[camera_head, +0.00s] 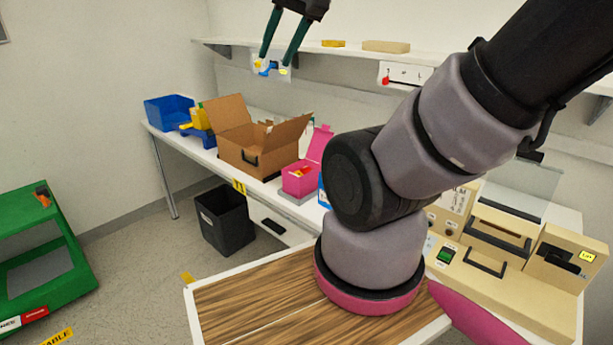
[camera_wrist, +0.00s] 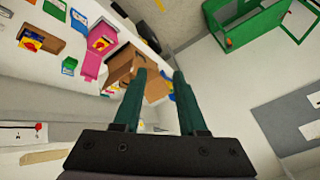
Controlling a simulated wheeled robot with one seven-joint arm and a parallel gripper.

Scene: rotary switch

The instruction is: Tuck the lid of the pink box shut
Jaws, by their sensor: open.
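The pink box (camera_head: 300,182) stands on the white bench, right of the cardboard box, with its pink lid (camera_head: 321,143) raised upright. Some yellow and red contents show inside. In the wrist view the pink box (camera_wrist: 88,66) is at the upper left, with its lid open, left of the fingers. My gripper (camera_head: 281,58) is high in the air above the bench, in front of the wall, well apart from the pink box. Its two green fingers are spread and empty; they also show in the wrist view (camera_wrist: 160,85).
An open cardboard box (camera_head: 245,158) stands just left of the pink box. A blue bin (camera_head: 168,109) sits at the bench's far left. A shelf (camera_head: 350,53) runs along the wall above. A black bin (camera_head: 224,219) and green cabinet (camera_head: 45,255) stand on the floor.

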